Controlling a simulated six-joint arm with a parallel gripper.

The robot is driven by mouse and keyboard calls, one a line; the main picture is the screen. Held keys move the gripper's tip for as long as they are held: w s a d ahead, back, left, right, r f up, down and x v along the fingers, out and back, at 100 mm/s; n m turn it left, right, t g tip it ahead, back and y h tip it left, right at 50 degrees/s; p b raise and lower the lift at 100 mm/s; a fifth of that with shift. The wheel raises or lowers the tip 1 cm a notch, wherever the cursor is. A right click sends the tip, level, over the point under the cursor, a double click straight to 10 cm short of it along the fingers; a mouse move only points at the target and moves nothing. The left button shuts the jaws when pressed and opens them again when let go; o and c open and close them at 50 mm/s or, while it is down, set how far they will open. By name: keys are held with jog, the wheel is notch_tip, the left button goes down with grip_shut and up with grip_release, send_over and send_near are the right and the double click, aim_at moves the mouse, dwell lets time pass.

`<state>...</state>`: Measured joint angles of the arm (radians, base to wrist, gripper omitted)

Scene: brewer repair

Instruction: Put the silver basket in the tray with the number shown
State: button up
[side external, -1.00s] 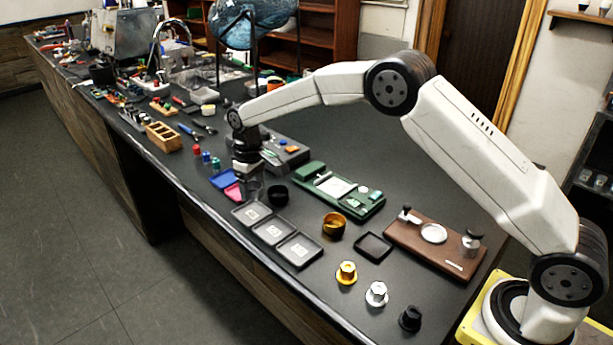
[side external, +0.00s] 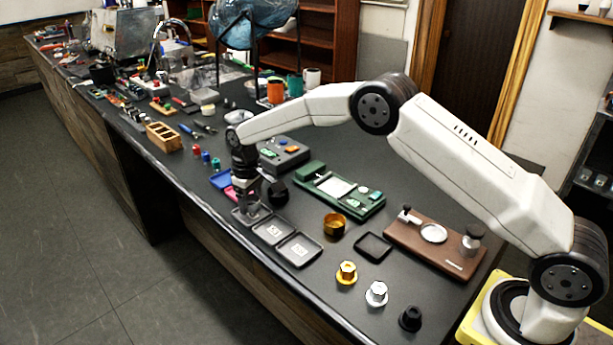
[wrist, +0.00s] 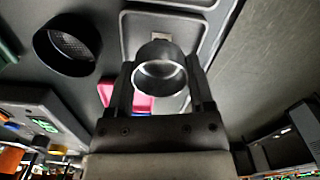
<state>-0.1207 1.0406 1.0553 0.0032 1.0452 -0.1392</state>
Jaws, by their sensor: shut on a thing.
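My gripper (side external: 250,205) is shut on the silver basket (wrist: 160,76), which sits between the two fingers in the wrist view. It is low over the farthest of three dark square trays in a row. That tray (wrist: 131,32) shows behind the basket in the wrist view, its label partly covered. I cannot tell whether the basket touches the tray. The middle tray (side external: 262,239) and the nearest tray (side external: 291,262) are empty, with white number labels too small to read surely. A small display (wrist: 43,125) glows green in the wrist view; its number is unreadable.
A black basket (side external: 278,193) stands close to the right of my gripper. A gold basket (side external: 334,226) stands farther right. Pink and blue pads lie just behind the gripper. A green case (side external: 345,192) and a brown board (side external: 425,250) lie right. The counter's front edge is close.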

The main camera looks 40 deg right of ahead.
jog(key=shift+f, duration=0.55)
jog(key=o, duration=1.3)
jog(key=shift+o, duration=0.2)
jog(key=shift+r, duration=0.1)
notch_tip(320, 180, up, 13)
jog(key=shift+s+d, duration=0.1)
dwell(0.3)
jog(key=s+d+f+m+t, duration=0.1)
jog(key=s+d+f, duration=0.1)
jog(key=s, duration=0.8)
jog(key=s+d+f+m, duration=0.1)
jog(key=s+d+f, duration=0.1)
jog(key=s, duration=0.8)
jog(key=s+d+f+m+t, duration=0.1)
jog(key=s+d+f, duration=0.1)
jog(key=s, duration=0.9)
jog(key=shift+d+t, duration=0.3)
jog(key=shift+d, duration=0.25)
